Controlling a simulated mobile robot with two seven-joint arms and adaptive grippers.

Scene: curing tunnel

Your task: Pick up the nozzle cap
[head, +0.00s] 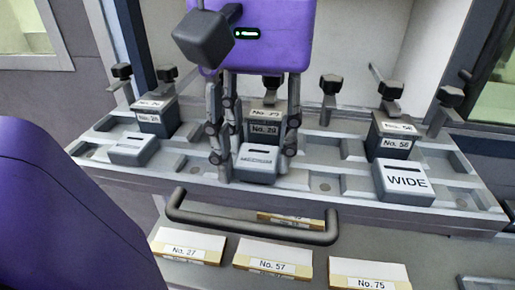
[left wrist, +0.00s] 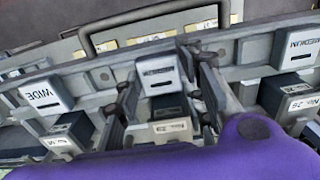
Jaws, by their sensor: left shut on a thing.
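A grey nozzle cap (head: 257,176) with a white label sits at the front middle of the grey rack; its label is too small to read. My left gripper (head: 254,160) reaches down from above, with one finger on each side of this cap, and is shut on it. In the left wrist view the cap (left wrist: 158,78) shows between the fingers, apparently still at rack level. Two similar caps stand apart: one marked WIDE (head: 403,181) at the right, and one at the left (head: 133,149), which reads MEDIUM in the left wrist view (left wrist: 298,45). My right gripper is not in view.
Dark numbered blocks stand behind the caps: No. 26 (head: 152,118), No. 29 (head: 265,129) and No. 56 (head: 394,143), with black-knobbed clamps around them. A dark bar handle (head: 250,226) runs in front of the rack. Labelled boxes No. 27 (head: 187,247), No. 57 (head: 272,258) and No. 75 (head: 369,274) lie below.

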